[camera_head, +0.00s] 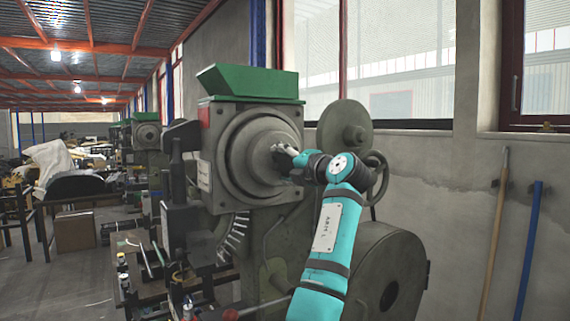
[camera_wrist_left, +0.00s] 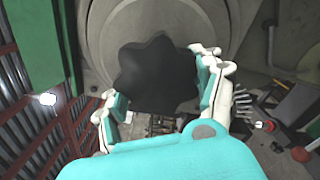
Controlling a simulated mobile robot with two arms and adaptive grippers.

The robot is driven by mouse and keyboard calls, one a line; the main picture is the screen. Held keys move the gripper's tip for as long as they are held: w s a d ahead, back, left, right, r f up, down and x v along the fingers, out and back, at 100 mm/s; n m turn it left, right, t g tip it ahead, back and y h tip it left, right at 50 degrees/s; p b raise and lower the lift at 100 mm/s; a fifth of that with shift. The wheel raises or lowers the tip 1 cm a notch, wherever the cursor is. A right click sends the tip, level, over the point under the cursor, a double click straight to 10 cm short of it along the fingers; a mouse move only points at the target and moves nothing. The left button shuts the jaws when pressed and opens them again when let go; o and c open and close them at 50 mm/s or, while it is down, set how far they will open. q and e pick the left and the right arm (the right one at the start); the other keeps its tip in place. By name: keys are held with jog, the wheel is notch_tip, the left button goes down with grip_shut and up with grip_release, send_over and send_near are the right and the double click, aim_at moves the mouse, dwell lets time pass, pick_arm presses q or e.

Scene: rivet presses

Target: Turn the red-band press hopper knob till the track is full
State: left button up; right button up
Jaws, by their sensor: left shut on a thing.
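My left gripper (camera_head: 282,151) is at the round front of the press. In the left wrist view, its two fingers (camera_wrist_left: 158,82) are shut on the dark lobed hopper knob (camera_wrist_left: 157,70), one on each side. The curved track (camera_head: 232,238) below holds several pale rivets; its upper end is hard to make out. Rivets also show in the left wrist view (camera_wrist_left: 243,104). My right gripper is not in view.
A handwheel (camera_head: 375,175) and a large round housing (camera_head: 388,290) stand close to my left arm. Another press (camera_head: 147,135) is further back on the left. A bench with small tools (camera_head: 150,285) lies lower left. Two poles (camera_head: 495,230) lean on the right wall.

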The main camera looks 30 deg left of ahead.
pick_arm(q)
jog(key=shift+r, duration=0.2)
jog(key=o, duration=1.2)
jog(key=shift+a+f, duration=0.1)
jog(key=shift+f, duration=0.05)
jog(key=v, duration=1.2)
